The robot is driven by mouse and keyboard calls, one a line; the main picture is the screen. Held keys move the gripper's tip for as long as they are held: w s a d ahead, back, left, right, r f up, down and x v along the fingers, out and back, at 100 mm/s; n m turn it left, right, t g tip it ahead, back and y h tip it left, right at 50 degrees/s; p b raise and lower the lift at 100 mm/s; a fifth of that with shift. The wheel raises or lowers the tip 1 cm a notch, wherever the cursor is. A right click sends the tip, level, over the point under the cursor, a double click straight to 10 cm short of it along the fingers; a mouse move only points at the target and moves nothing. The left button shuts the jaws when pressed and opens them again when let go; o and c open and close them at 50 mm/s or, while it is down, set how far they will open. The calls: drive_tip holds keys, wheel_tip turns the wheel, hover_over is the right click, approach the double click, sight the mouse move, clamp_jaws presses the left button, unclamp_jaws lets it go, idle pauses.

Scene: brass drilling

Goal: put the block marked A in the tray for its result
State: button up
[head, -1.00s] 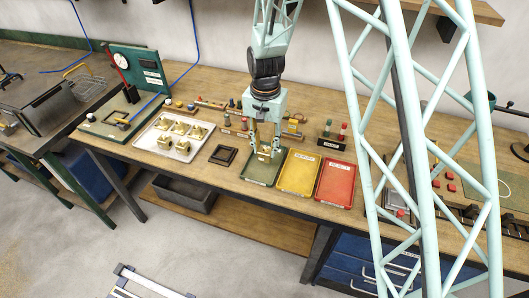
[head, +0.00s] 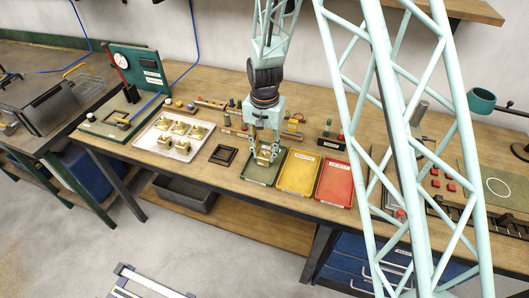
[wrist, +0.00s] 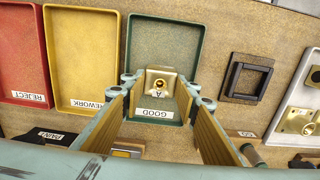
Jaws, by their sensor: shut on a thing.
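The brass block marked A (wrist: 160,84) is between the fingertips of my gripper (wrist: 160,82), which is shut on it. Its letter and a round hole show in the wrist view. In the head view my gripper (head: 265,154) points down with the block (head: 264,157) at the green tray. The green tray (wrist: 165,40) is labelled GOOD, and it also shows in the head view (head: 254,176). The block is over the label end of this tray in the wrist view. I cannot tell whether it touches the tray floor.
The yellow REWORK tray (head: 297,174) and the red REJECT tray (head: 335,184) stand to the right. A dark square frame (head: 223,155) and a pale tray (head: 160,148) with several brass blocks are to the left. A wooden rack (head: 228,130) stands behind.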

drive_tip(key=shift+f, duration=0.15)
drive_tip(key=o, duration=1.2)
wheel_tip(320, 180, up, 12)
idle(0.6)
idle(0.6)
drive_tip(key=shift+r, duration=0.2)
